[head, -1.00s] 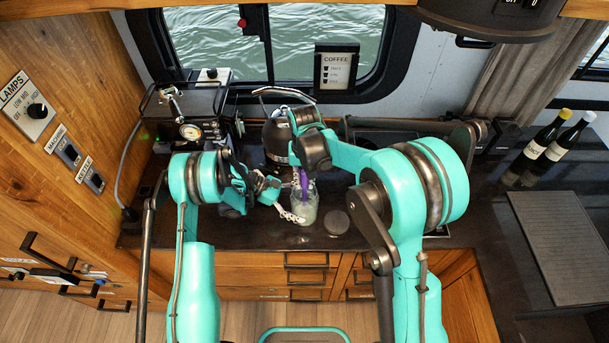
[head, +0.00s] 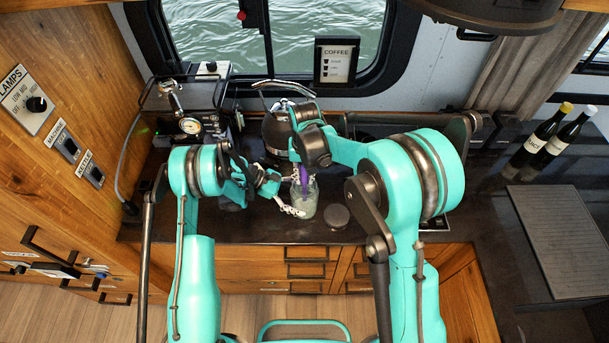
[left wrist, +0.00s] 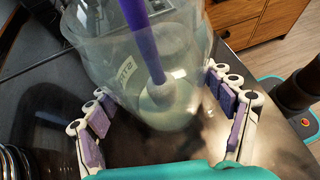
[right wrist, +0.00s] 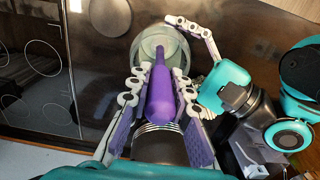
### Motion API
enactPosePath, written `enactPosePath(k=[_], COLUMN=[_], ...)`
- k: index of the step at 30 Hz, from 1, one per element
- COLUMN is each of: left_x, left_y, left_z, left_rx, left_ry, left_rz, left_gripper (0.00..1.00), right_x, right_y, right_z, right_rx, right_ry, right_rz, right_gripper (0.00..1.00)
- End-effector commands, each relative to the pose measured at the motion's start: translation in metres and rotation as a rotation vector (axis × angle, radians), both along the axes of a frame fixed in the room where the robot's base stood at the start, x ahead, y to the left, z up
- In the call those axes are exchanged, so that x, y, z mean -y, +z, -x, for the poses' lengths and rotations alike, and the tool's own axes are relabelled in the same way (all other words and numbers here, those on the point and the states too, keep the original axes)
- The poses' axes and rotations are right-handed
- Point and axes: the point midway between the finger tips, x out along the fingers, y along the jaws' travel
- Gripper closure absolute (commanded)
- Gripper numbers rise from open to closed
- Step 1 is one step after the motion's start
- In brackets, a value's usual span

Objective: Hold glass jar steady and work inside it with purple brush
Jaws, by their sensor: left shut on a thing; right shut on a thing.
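The glass jar (head: 305,206) stands upright on the dark counter. In the left wrist view the jar (left wrist: 105,55) sits between the fingers of my left gripper (left wrist: 165,115), which is shut on it. My right gripper (right wrist: 160,95) is above the jar, shut on the handle of the purple brush (right wrist: 161,92). The brush shaft (left wrist: 146,45) goes down into the jar, and its pale round head (left wrist: 167,93) is near the jar's bottom. In the right wrist view the jar's rim (right wrist: 150,38) shows around the brush. In the head view the right fingertips are partly hidden.
A dark round lid (head: 336,215) lies on the counter right of the jar. A black kettle (head: 277,132) stands behind my grippers, and a coffee machine (head: 190,105) is at the back left. Two bottles (head: 545,140) and a dark ribbed mat (head: 566,235) are on the right.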

Motion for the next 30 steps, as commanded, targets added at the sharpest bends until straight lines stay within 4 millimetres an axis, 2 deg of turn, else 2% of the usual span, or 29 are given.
enactPosePath(k=[23, 30], left_x=[0.0, 0.0], left_y=[0.0, 0.0], left_z=[0.0, 0.0], left_rx=[0.0, 0.0], left_ry=[0.0, 0.0], left_rz=[0.0, 0.0], left_gripper=[0.46, 0.46], right_x=[0.0002, 0.0072], right_y=[-0.0102, -0.0101], right_z=[0.0, -0.0003], right_rx=[0.0, 0.0], right_ry=[0.0, -0.002], right_rz=[0.0, 0.0], right_gripper=[1.0, 1.0])
